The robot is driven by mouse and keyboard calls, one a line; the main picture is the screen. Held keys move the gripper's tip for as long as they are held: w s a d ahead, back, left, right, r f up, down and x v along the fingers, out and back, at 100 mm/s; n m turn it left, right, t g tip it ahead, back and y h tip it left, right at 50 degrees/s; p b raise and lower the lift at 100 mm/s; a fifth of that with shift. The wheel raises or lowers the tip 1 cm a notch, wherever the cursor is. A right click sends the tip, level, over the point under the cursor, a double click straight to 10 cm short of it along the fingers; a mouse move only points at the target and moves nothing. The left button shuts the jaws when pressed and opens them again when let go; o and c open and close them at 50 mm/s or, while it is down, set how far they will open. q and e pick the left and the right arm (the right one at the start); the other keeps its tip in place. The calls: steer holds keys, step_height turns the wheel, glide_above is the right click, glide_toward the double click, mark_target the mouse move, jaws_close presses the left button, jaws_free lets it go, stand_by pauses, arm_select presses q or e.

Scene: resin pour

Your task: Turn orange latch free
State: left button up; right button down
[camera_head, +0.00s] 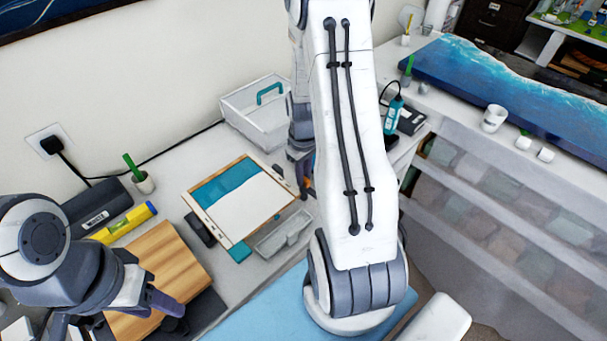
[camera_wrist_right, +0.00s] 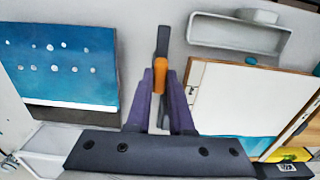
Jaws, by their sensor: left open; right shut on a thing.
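In the right wrist view, the orange latch (camera_wrist_right: 160,75) sits between the purple fingertips of my right gripper (camera_wrist_right: 161,82), which is shut on it. A dark grey bar (camera_wrist_right: 163,42) runs straight on beyond the latch. My left gripper (camera_head: 166,302) is open at the lower left, over the wooden board's (camera_head: 165,262) lower edge, away from the latch.
The framed white-and-teal board (camera_head: 245,203) lies left of my right gripper, a clear tray (camera_head: 283,234) below it. A white bin (camera_head: 258,118) stands behind. A yellow level (camera_head: 125,222) and green-handled cup (camera_head: 143,183) are left. A blue resin slab (camera_head: 505,90) lies right.

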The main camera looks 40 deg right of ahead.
steer(key=c, duration=0.8)
jaws_free()
step_height(320, 180, up, 10)
steer(key=b, duration=0.1)
steer(key=shift+r+b, duration=0.25)
steer(key=shift+b, duration=0.05)
steer(key=s+a+r+n+b, duration=0.1)
steer(key=s+a+r+n, duration=0.1)
steer(key=a, duration=0.9)
steer(key=s+a+r+n, duration=0.1)
steer(key=s+a, duration=0.1)
steer(key=a, duration=0.8)
steer(key=s+a+n+y+b, duration=0.1)
steer(key=s+a+n, duration=0.2)
steer(key=s+a, duration=0.6)
steer(key=s, duration=0.3)
steer(key=shift+s+a+r, duration=0.25)
steer(key=shift+a+r, duration=0.05)
steer(key=shift+a, duration=0.05)
